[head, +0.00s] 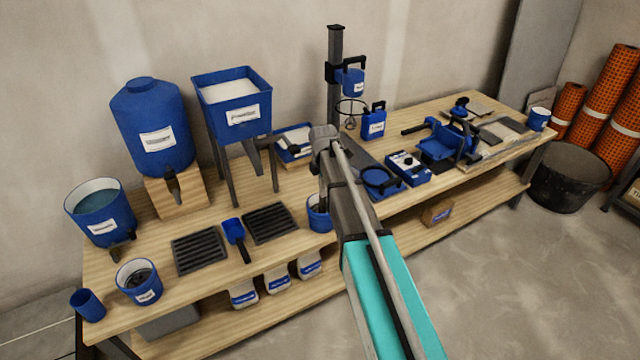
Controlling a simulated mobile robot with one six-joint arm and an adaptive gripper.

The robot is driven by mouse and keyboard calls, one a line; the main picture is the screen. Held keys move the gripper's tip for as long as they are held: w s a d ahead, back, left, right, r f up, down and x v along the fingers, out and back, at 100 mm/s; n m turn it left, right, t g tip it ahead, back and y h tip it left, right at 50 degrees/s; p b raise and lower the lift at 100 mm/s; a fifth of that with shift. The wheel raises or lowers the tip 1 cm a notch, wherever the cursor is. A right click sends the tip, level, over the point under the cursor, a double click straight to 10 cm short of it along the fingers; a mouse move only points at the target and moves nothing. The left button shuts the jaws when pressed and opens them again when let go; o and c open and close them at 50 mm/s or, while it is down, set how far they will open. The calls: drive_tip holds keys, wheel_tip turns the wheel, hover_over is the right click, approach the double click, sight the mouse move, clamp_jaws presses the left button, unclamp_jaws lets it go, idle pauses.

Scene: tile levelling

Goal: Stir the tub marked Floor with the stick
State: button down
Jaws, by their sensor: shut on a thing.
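My grey arm (338,185) reaches up across the middle of the head view, over the bench. A blue tub (316,222) with a white label stands on the bench's front edge, partly behind my arm. Another blue tub (139,283) with a label and dark grey contents stands at the front left. A larger blue bucket (100,222) with bluish-grey contents stands behind it. The labels are too small to read, so I cannot tell which tub is marked Floor.
A blue tank (153,120) on a wooden block and a blue hopper (240,118) stand at the back. Black grilles (200,251) and a blue scoop (235,235) lie in front. Tools and a mixer stand (334,75) crowd the right. A small blue cup (87,304) stands far left.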

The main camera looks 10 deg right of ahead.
drive_tip(key=shift+r+p, duration=5.5)
drive_tip(key=shift+r, duration=0.15)
